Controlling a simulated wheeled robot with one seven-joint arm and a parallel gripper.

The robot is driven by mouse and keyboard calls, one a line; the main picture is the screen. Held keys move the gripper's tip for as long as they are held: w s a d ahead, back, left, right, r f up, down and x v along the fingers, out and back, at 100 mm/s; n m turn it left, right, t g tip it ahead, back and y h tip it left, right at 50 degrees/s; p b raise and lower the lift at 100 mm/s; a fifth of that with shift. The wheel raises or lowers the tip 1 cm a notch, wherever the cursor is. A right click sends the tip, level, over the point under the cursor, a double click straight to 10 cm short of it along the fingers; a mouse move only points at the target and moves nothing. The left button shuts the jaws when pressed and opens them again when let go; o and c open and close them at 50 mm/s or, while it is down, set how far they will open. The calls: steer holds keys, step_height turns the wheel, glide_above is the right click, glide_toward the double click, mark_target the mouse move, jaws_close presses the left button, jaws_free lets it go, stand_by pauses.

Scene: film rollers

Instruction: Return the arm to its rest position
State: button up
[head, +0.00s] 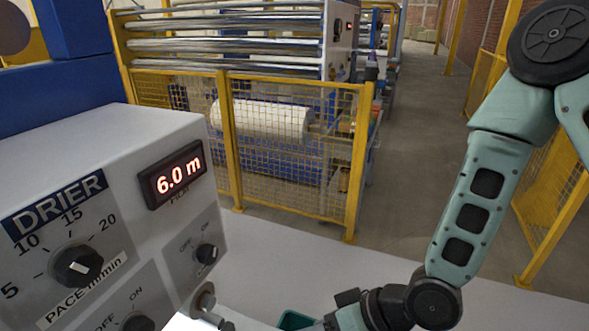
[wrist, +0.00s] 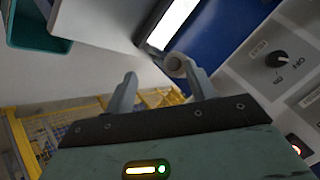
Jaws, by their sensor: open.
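My arm (head: 470,215) comes in from the upper right of the head view and bends low at the bottom. My gripper's fingers are out of sight there. In the wrist view my gripper (wrist: 160,92) has its two grey fingers apart with nothing held between them. A pale round roller end or knob (wrist: 176,66) shows just beyond the right finger; I cannot tell whether they touch.
The drier panel (head: 120,215) stands close at left, with a pace dial (head: 78,266) and a display (head: 173,174) reading 6.0 m. A teal container (head: 297,320) is at the bottom. Yellow mesh fencing (head: 290,150) guards rollers behind the white surface (head: 290,270).

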steer(key=s+d+r+n+g+h+b, duration=0.1)
steer(key=s+d+r+g+h+b, duration=0.1)
steer(key=s+d+r+h+b, duration=0.4)
steer(key=s+d+h+b, duration=0.2)
steer(key=s+d+h, duration=0.1)
steer(key=d, duration=0.1)
steer(key=shift+s+b, duration=0.3)
steer(key=shift+b, duration=0.1)
